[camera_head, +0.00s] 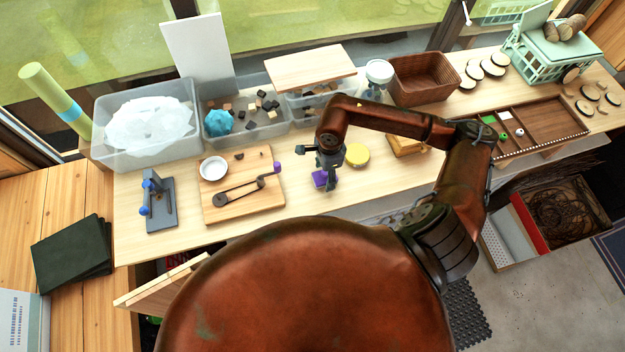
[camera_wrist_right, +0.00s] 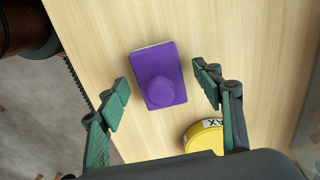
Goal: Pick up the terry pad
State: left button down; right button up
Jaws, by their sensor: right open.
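The purple thing that appears to be the terry pad (camera_wrist_right: 173,63) is a rectangular block with a round knob on top. It lies on the pale wooden worktop and also shows in the head view (camera_head: 319,179), partly behind my gripper. My right gripper (camera_wrist_right: 163,90) is open and empty, its green fingers on either side of the pad in the wrist view, with a visible gap on both sides. In the head view my right gripper (camera_head: 328,178) hangs over the pad, pointing down. I cannot tell its exact height. My left gripper is not in view.
A yellow tin (camera_wrist_right: 204,137) stands close to the pad, near the right finger; the head view shows it too (camera_head: 356,155). A wooden board (camera_head: 219,208) with a tool lies to the left. Clear bins (camera_head: 180,92) and a wicker basket (camera_head: 424,81) line the back.

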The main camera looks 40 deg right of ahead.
jog(key=shift+c, duration=0.4)
jog(key=c, duration=1.2)
jog(key=shift+o, duration=0.2)
jog(key=shift+r, duration=0.1)
jog(key=shift+r+b, duration=0.5)
jog(key=shift+r, duration=0.05)
jog(key=shift+w+r+b, duration=0.1)
jog(key=shift+r+b, duration=0.4)
jog(key=shift+r, duration=0.25)
jog(key=s+a+r+b, duration=0.3)
jog(key=s+a+r, duration=0.6)
jog(key=s, duration=0.3)
jog(key=shift+s+a+r, duration=0.15)
jog(key=shift+s+r, duration=0.25)
jog(key=shift+r, duration=0.35)
